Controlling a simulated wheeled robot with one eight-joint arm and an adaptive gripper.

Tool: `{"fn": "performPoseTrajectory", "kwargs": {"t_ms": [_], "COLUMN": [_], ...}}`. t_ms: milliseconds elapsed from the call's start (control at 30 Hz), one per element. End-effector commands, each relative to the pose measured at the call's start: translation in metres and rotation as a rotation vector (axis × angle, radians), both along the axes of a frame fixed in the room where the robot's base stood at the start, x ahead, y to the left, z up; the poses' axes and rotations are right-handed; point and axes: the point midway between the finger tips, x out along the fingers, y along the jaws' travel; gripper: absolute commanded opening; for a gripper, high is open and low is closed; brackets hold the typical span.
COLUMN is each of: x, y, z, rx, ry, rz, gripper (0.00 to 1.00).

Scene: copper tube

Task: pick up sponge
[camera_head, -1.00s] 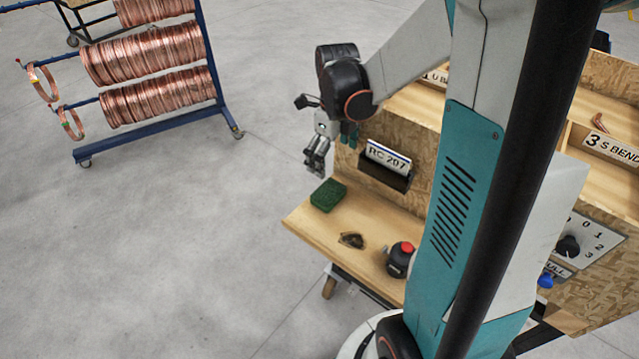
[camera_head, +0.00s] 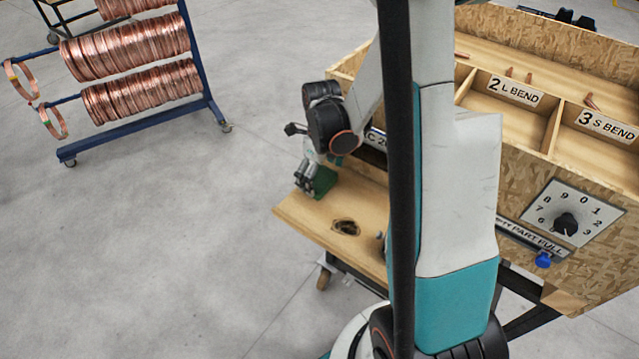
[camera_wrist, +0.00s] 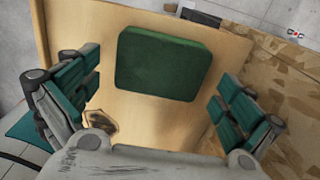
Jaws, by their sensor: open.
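The green sponge (camera_wrist: 158,65) lies flat on the wooden shelf of the workbench. In the wrist view it sits ahead of my gripper (camera_wrist: 157,100), between the lines of its two green-padded fingers and apart from both. My gripper is open and empty. In the head view my gripper (camera_head: 303,183) is over the shelf's left end, close to the sponge (camera_head: 323,181), and partly hides it.
The wooden shelf (camera_head: 300,215) carries a dark-rimmed hole or piece (camera_head: 346,228). The bench's bins (camera_head: 505,105) and dial panel (camera_head: 567,222) stand to the right. A blue rack of copper tube coils (camera_head: 130,50) is at the back left. Floor between is clear.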

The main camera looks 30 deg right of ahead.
Motion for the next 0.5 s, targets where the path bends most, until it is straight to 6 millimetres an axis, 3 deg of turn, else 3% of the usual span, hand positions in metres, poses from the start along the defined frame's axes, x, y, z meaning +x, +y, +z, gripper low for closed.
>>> {"fn": "performPoseTrajectory", "kwargs": {"t_ms": [233, 300, 500], "x": [0.0000, 0.0000, 0.0000], "y": [-0.0001, -0.0001, -0.0001], "z": [-0.0013, -0.0012, -0.0011], "rx": [0.000, 0.000, 0.000], "ry": [0.000, 0.000, 0.000], "rz": [0.000, 0.000, 0.000], "gripper": [1.00, 0.90, 0.71]}}
